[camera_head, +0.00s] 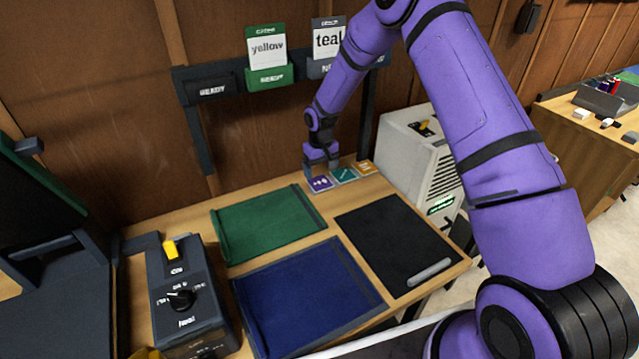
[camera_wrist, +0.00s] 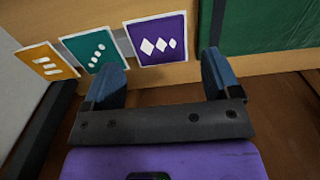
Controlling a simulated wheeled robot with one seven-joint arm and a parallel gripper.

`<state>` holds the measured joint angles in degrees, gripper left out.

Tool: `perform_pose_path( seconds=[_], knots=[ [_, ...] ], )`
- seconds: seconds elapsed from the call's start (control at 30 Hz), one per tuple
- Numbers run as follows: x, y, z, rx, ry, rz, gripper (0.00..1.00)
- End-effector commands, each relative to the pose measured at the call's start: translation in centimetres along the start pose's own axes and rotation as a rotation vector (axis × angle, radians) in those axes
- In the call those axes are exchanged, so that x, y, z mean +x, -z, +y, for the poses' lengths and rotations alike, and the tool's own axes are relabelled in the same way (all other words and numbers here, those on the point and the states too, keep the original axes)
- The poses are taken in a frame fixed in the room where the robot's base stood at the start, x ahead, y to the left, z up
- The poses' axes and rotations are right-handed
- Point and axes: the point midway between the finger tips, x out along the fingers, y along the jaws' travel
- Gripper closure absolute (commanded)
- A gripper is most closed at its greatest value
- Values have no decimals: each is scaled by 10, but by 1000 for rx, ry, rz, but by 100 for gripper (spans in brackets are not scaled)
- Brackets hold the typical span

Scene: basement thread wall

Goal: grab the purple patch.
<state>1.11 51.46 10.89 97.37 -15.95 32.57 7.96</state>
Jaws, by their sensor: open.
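The purple patch (camera_head: 320,183) is a square card with a white border and white diamond marks. It lies at the back edge of the wooden table, the leftmost of a row of three patches in the head view. In the wrist view the purple patch (camera_wrist: 157,40) is upper middle, just beyond my fingertips. My gripper (camera_head: 320,160) is just above or behind the patch; the exact height is hard to tell. In the wrist view my gripper (camera_wrist: 162,75) has its two fingers apart with nothing between them, one near each side of the patch.
A teal patch (camera_head: 343,175) and an orange patch (camera_head: 365,168) lie beside it. A green mat (camera_head: 268,222), a blue mat (camera_head: 305,295) and a black mat (camera_head: 395,240) cover the table. A white machine (camera_head: 405,150) stands right; a dark control box (camera_head: 185,290) stands left.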

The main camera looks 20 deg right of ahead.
Motion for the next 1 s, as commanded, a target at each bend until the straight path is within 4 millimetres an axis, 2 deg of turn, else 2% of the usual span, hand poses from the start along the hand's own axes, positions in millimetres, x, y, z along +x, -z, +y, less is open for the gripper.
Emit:
perform_pose_path(
  seconds=[0.4,0.9,0.93,1.0],
  knots=[
    [48,-2,3,1,0,-2,17],
    [50,-2,3,1,0,0,17],
    [50,-2,3,1,0,0,19],
    [50,-2,3,1,0,0,35]
  ],
)
